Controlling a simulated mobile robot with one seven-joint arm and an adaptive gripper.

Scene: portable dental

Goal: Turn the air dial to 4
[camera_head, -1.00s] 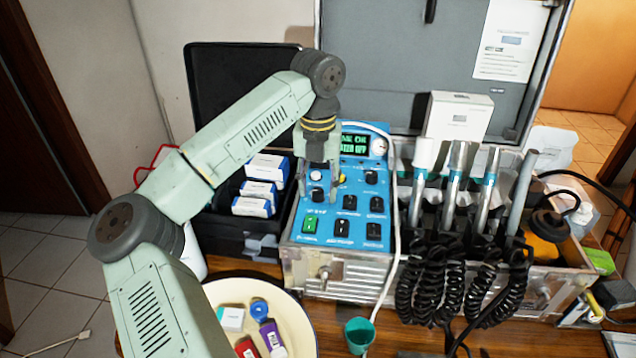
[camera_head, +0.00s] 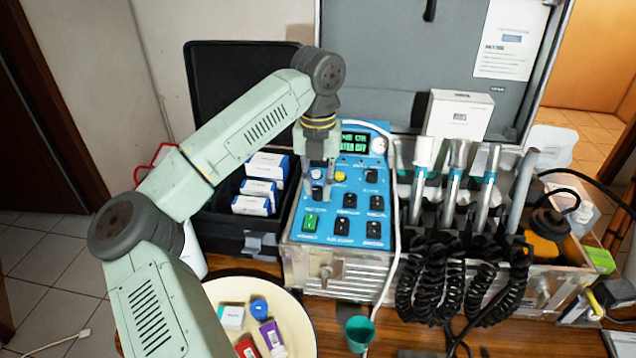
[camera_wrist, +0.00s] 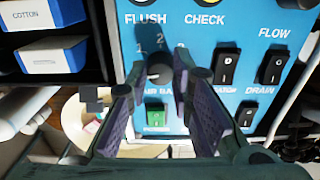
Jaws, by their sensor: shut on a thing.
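The blue control panel (camera_head: 330,228) sits in the middle of the head view. A dark round dial (camera_wrist: 158,73) on its left side has the numbers 1 and 2 printed above it in the wrist view. The rest of its scale is hidden by my fingers, and its pointer setting cannot be read. In the head view the dial (camera_head: 318,191) is mostly covered by the fingertips. My gripper (camera_head: 318,187) points down over the panel, and its two purple-padded fingers, also in the wrist view (camera_wrist: 158,84), are shut on the dial, one on each side.
A green switch (camera_wrist: 154,118) lies just below the dial, and black rocker switches (camera_wrist: 226,68) lie to its right. A yellow button (camera_head: 340,176) is close to my right finger. Cotton boxes (camera_head: 251,206) stand left. Handpieces (camera_head: 457,185) and a white hose flank the panel's right.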

